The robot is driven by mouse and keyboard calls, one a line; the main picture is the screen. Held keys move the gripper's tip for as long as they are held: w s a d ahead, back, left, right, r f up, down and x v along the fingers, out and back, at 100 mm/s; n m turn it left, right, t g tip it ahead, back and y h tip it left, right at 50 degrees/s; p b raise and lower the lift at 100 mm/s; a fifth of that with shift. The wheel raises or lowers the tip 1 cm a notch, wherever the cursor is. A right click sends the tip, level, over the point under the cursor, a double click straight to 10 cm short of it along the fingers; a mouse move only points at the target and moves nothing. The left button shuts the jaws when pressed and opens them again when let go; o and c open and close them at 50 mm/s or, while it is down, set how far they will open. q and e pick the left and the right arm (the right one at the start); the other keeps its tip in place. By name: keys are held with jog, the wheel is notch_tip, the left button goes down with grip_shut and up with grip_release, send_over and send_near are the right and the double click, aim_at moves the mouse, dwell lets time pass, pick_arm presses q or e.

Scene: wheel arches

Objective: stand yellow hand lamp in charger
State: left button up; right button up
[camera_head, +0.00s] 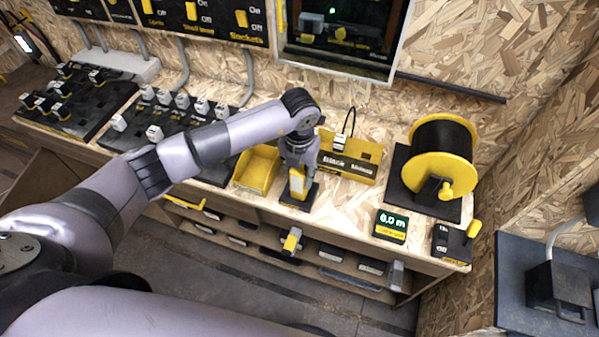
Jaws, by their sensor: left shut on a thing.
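The yellow hand lamp (297,184) is upright at the front edge of the wooden bench. My left gripper (298,163) comes down on it from above and is shut on its upper part, which the fingers mostly hide. The lamp's lower end is at a small black base (308,197), which looks like the charger. I cannot tell whether the lamp rests fully in it or is just above it. My right gripper is not in view.
A yellow bin (257,168) stands close left of the lamp, and a yellow box (352,167) with a cable stands behind right. A yellow reel (440,160) and a small display (390,226) are further right. Black switch boards fill the left bench. Shelves lie below.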

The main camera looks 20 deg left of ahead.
pick_arm(q)
jog(key=o, duration=1.4)
jog(key=o, duration=0.5)
notch_tip(320, 180, up, 9)
jog(key=p, duration=0.6)
